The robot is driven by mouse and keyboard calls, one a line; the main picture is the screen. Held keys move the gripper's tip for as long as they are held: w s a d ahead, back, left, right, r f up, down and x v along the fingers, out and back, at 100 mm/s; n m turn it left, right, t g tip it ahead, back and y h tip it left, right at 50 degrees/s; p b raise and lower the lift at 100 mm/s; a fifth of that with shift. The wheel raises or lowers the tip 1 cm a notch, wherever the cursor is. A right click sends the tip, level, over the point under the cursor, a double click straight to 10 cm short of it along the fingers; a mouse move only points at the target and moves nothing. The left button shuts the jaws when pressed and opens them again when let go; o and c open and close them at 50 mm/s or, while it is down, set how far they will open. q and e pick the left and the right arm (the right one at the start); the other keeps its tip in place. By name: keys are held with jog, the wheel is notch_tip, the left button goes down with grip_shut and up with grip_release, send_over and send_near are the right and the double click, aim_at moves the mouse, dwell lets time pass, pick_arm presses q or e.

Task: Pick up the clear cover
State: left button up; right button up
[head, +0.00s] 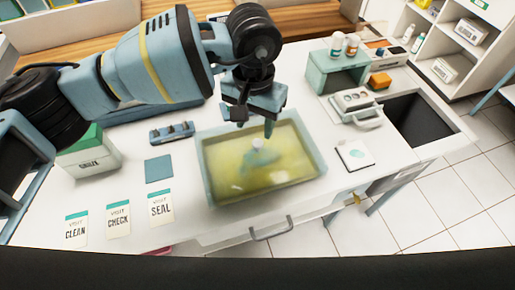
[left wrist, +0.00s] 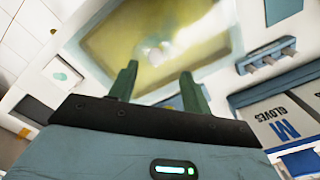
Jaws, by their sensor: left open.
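A shallow tray (head: 312,150) with a pale rim and a yellow, see-through inside stands on the white counter. The clear cover (head: 228,178) seems to lie over it, with a small whitish knob near its middle; its edges are hard to make out. A blurred teal shape shows beneath. The left wrist view shows the same tray (left wrist: 228,45) and a whitish blurred spot. My left gripper (head: 254,124) points down above the tray's far edge. Its two green fingers are apart and empty, also in the left wrist view (left wrist: 158,85). My right gripper is out of view.
A blue-grey holder (head: 172,132), a blue square (head: 159,169) and several printed cards (head: 118,221) lie left of the tray. A green-topped box (head: 90,155) stands farther left. A white pad (head: 354,155), a teal box (head: 335,72) and a dark basin (head: 418,118) are right.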

aim_at(257, 142)
pick_arm(q)
jog(key=shift+d+f+p, duration=0.15)
jog(key=shift+f+p, duration=0.1)
jog(key=shift+f, duration=1.35)
jog(key=shift+d+f+p, duration=0.15)
jog(key=shift+f+p, duration=0.05)
jog(key=shift+f, duration=1.35)
grip_shut()
